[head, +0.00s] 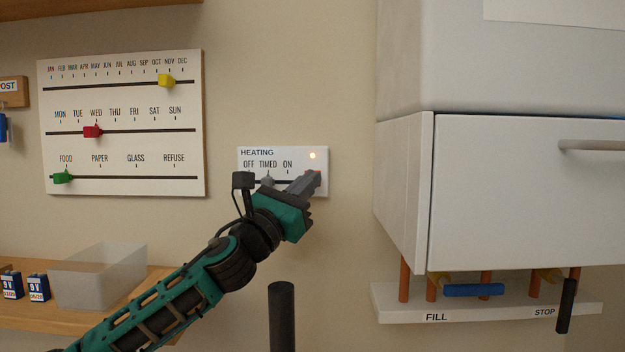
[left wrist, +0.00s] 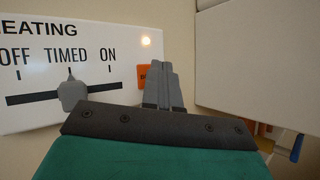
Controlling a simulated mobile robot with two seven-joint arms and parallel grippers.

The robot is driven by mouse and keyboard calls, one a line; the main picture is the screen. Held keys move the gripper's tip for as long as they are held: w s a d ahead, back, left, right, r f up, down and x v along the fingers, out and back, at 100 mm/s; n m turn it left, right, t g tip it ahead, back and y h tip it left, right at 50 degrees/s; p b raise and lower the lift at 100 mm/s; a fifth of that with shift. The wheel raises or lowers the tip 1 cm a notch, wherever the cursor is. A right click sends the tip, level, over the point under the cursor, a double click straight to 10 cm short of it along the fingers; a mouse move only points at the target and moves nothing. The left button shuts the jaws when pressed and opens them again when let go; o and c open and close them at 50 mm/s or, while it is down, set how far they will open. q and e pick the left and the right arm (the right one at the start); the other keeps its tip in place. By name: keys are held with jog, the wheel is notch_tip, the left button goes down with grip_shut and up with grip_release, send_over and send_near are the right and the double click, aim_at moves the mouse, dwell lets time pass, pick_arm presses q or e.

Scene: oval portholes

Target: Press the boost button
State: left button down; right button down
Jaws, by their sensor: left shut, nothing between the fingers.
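The white heating panel (head: 283,154) is on the wall in the middle of the head view. The boost button is an orange square (left wrist: 144,77) to the right of ON in the left wrist view, partly hidden by my fingers. My left gripper (head: 312,181) is shut and empty, its fingertips in front of the button; the fingers also show in the left wrist view (left wrist: 162,75). I cannot tell whether they touch it. A small light (head: 312,155) above the button glows yellowish. The grey slider knob (left wrist: 72,95) stands at TIMED. My right gripper is not in view.
A white cabinet (head: 530,190) juts out to the right of the panel, with pipes and FILL and STOP valves below. A calendar slider board (head: 120,155) hangs at left. A translucent bin (head: 98,277) and batteries (head: 37,287) sit on a wooden shelf below it.

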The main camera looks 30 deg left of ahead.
pick_arm(q)
jog(key=shift+s+d, duration=0.35)
jog(key=shift+s, duration=0.35)
jog(key=shift+s+d+p, duration=0.2)
jog(key=shift+s+d, duration=0.15)
jog(key=shift+s, duration=0.4)
jog(key=shift+s+d+p, duration=0.15)
jog(key=shift+s+d, duration=0.25)
jog(key=shift+s, duration=0.4)
jog(key=shift+s+d+p, duration=0.2)
jog(key=shift+s+d, duration=0.15)
jog(key=shift+s, duration=0.4)
